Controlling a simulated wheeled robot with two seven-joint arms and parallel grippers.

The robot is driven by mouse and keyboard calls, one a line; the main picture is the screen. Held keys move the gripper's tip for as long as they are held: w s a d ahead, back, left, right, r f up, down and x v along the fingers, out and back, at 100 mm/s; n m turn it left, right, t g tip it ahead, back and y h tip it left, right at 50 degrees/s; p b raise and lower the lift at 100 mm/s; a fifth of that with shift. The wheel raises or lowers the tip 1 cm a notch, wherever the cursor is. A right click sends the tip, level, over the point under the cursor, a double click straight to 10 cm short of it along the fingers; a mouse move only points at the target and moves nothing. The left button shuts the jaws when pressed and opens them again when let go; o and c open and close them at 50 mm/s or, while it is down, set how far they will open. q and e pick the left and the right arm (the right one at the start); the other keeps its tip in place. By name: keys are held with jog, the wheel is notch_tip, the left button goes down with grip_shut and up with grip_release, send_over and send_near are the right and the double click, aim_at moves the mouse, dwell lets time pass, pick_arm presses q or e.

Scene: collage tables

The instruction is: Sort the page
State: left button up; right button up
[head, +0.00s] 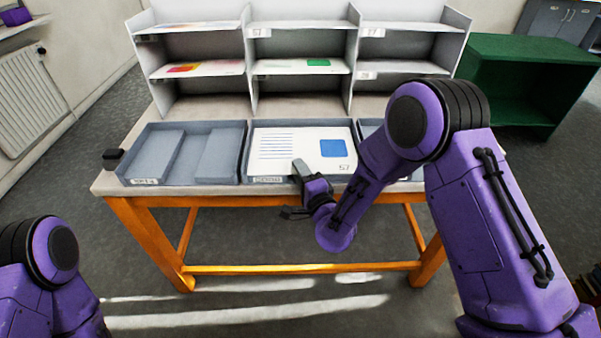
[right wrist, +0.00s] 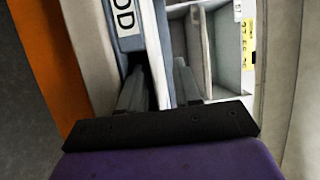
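A white page (head: 303,146) with blue text lines, a blue square and a small printed mark in its lower right corner lies in the middle grey tray (head: 246,160). My right gripper (head: 298,172) is at the front edge of this tray, over the page's near edge. In the right wrist view its two fingers (right wrist: 159,78) stand apart, with a white edge strip between them; I cannot tell whether they touch the page. A tray label (right wrist: 125,18) ending in "OD" shows beside them. My left gripper is out of view; only its arm shows at lower left.
A white shelf unit (head: 249,55) with labelled compartments stands behind the trays. Coloured pages lie on its left (head: 193,68) and middle (head: 318,63) shelves. The left tray (head: 125,160) holds grey panels. A black block (head: 113,158) sits at the table's left end. A green cabinet (head: 530,50) stands right.

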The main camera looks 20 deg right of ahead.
jog(key=shift+f, duration=0.2)
jog(key=shift+s, duration=0.2)
jog(key=s+d+b, duration=0.1)
jog(key=s+b, duration=0.1)
jog(key=s, duration=0.8)
jog(key=shift+d, duration=0.1)
jog(key=s+d+f+n+g+h+p, duration=0.1)
jog(key=s+d+f+n+g, duration=0.15)
jog(key=s+f, duration=0.2)
jog(key=s+d+f+n+g+h+p, duration=0.1)
jog(key=s+d+f+n+g, duration=0.1)
jog(key=s+f+n+g, duration=0.3)
jog(key=s+d+f+n+g+h, duration=0.1)
jog(key=d+f+n+g+h, duration=0.15)
jog(key=f, duration=0.35)
jog(key=s+d+f+g+p, duration=0.1)
jog(key=s+d+f+g, duration=0.1)
jog(key=s, duration=0.6)
jog(key=s+d+f+g+p, duration=0.1)
jog(key=s+d+f+g, duration=0.2)
jog(key=s, duration=0.6)
jog(key=shift+f+h, duration=0.45)
jog(key=shift+f, duration=0.5)
